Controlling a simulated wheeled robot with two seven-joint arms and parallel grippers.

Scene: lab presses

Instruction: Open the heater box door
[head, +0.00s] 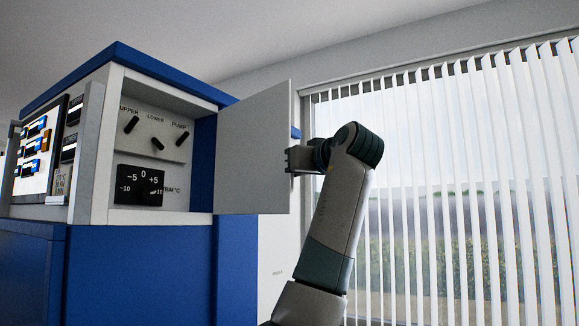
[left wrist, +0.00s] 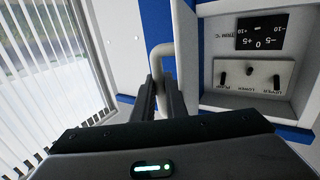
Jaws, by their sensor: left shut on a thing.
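The heater box (head: 90,75) is a white and blue cabinet at the left of the head view. Its light grey door (head: 253,150) stands swung open to the right, showing the recess with its knobs. My left gripper (head: 291,160) is at the door's outer edge. In the left wrist view, which shows the panel upside down, my left gripper (left wrist: 159,90) is shut on the pale bar handle (left wrist: 159,58), which passes between its fingers. The handle is mostly hidden in the head view. My right gripper is in neither view.
Inside the recess are a knob panel (head: 155,132) and a black dial plate (head: 140,186). A screen (head: 38,150) is on the box's left face. A window with vertical blinds (head: 450,180) fills the right side behind my arm.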

